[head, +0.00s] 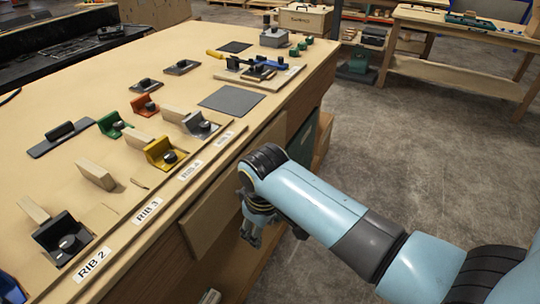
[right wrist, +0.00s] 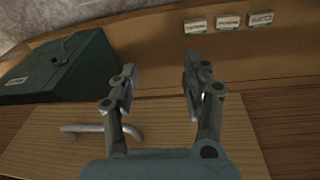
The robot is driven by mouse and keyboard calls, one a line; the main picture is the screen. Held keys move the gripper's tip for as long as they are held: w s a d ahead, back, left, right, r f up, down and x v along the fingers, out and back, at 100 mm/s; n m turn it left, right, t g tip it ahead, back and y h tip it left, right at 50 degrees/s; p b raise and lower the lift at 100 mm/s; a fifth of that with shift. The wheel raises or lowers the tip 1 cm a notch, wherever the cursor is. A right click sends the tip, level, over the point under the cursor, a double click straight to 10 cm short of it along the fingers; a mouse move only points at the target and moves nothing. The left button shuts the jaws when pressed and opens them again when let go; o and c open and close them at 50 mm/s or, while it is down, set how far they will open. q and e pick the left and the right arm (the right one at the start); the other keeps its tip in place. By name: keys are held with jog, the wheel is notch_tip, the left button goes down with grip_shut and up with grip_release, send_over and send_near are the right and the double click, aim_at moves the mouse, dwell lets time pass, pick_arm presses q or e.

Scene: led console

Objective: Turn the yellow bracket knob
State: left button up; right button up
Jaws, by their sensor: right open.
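The yellow bracket (head: 166,150) stands on the workbench top near its front edge, between the grey bracket and the wooden blocks. Its dark round knob (head: 170,156) faces the bench's front edge. My right gripper (head: 252,232) hangs in front of the bench, below the top's edge and to the right of the yellow bracket, apart from it. In the right wrist view my right gripper (right wrist: 160,82) is open with nothing between its fingers. It faces the bench front there, and the yellow bracket is not visible in that view. My left gripper is not in view.
Grey (head: 199,125), green (head: 112,124), red (head: 145,106) and black (head: 64,240) brackets share the bench (head: 140,60). Wooden blocks (head: 96,173) stand nearby. In the wrist view a drawer handle (right wrist: 98,130) and a dark green box (right wrist: 58,68) lie ahead.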

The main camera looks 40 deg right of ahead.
jog(key=shift+s+d+f+b, duration=0.2)
jog(key=shift+s+f, duration=0.35)
jog(key=shift+f, duration=0.35)
jog(key=shift+s+d+f+b, duration=0.15)
jog(key=shift+s+f, duration=0.4)
jog(key=shift+f, duration=0.35)
jog(key=s+d+f+b, duration=0.1)
jog(key=s+f+b, duration=0.3)
jog(key=s+f, duration=0.7)
jog(key=s+d+f+m+b, duration=0.1)
jog(key=s+f+b, duration=0.3)
jog(key=s+f, duration=0.7)
jog(key=s+d+f+b, duration=0.2)
jog(key=s+f+b, duration=0.2)
jog(key=s+f, duration=0.7)
jog(key=shift+d+f+m+g, duration=0.3)
jog(key=shift+d+f+m, duration=0.1)
jog(key=shift+f, duration=0.3)
